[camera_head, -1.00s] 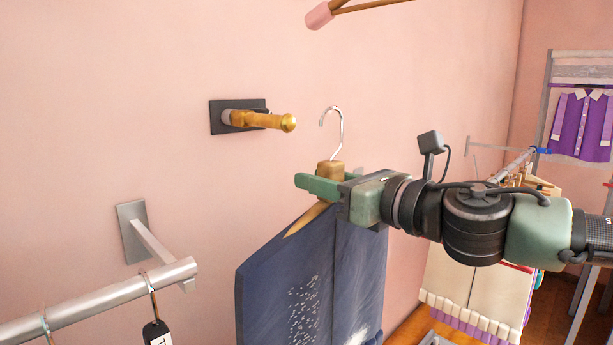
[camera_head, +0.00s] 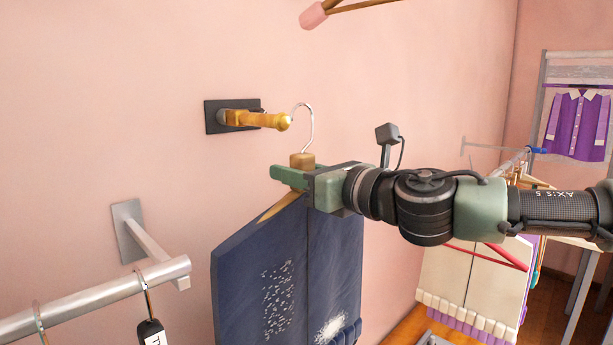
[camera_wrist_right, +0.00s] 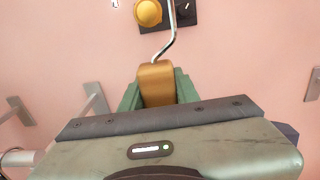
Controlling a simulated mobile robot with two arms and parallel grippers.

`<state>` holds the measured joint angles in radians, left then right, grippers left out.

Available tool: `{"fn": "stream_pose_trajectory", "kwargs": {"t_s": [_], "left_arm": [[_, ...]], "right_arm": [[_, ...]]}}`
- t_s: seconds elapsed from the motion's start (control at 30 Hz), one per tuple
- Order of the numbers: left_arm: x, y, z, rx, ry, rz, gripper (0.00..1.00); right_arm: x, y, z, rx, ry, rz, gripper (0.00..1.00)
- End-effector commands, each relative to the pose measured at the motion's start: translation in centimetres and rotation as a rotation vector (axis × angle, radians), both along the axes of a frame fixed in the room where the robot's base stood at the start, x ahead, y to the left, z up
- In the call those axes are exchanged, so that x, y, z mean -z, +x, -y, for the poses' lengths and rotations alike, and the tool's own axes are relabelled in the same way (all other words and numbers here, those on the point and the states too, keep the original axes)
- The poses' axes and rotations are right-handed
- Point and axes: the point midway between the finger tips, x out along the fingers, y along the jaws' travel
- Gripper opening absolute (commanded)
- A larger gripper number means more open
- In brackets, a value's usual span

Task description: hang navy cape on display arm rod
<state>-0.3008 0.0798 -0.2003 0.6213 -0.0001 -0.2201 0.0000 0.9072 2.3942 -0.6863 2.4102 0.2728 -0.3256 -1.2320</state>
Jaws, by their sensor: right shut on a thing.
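The navy cape (camera_head: 290,270) hangs from a wooden hanger with a silver hook (camera_head: 310,128). My right gripper (camera_head: 292,178) is shut on the wooden neck of the hanger, just below the hook. The brass display arm rod (camera_head: 262,120) sticks out from a black wall plate. The hook's curved top is close to the rod's rounded tip in the head view; contact cannot be told. In the right wrist view the hanger neck (camera_wrist_right: 156,82) sits between the fingers, and the hook rises just right of the rod's round end (camera_wrist_right: 148,12). My left gripper is not in view.
A silver rail (camera_head: 95,300) with a black tag (camera_head: 151,333) stands at lower left on a wall bracket. A pink-tipped wooden hanger (camera_head: 313,16) is above. Garments on a rack (camera_head: 470,285) and a purple shirt (camera_head: 575,125) are at right.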

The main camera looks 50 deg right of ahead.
Motion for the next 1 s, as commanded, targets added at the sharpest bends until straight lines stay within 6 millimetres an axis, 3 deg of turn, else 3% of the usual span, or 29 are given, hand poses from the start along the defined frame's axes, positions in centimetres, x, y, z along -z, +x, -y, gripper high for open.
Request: {"fn": "stream_pose_trajectory", "kwargs": {"t_s": [0.7,1.0], "left_arm": [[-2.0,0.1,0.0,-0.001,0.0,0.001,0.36],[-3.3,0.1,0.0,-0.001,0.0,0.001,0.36]], "right_arm": [[-0.2,8.0,0.9,-0.001,0.002,-0.001,0.0],[-0.2,10.5,1.2,0.0,0.002,0.0,0.0]]}}
